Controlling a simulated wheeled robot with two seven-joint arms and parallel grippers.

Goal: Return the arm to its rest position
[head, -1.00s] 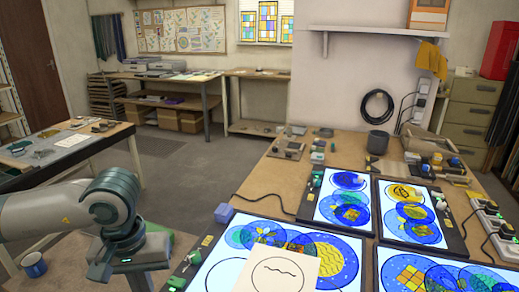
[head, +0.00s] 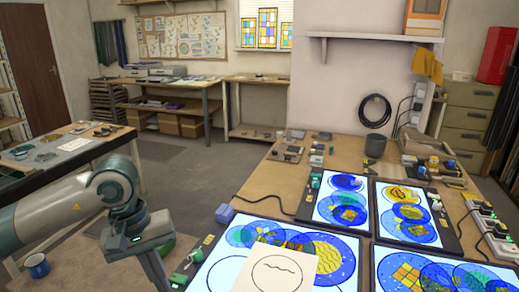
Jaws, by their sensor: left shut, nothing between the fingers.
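My left arm comes in from the left, with its wrist low in the head view. My left gripper (head: 154,270) points down at the bottom edge, left of the nearest light panel, and is shut and empty; its fingertips are cut off or too hard to make out. Lit panels with blue, yellow and green painted circles (head: 335,250) lie on the wooden bench (head: 272,190) at the right. A cream sheet with a circle and a wavy line (head: 277,270) lies over the nearest panel. My right gripper is not in view.
A blue mug (head: 37,266) stands on a low surface at the lower left. A small purple block (head: 225,214) sits at the bench's left edge. A dark-edged table (head: 75,150) with sheets and tools stands at the left. Open floor (head: 195,180) lies between table and bench.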

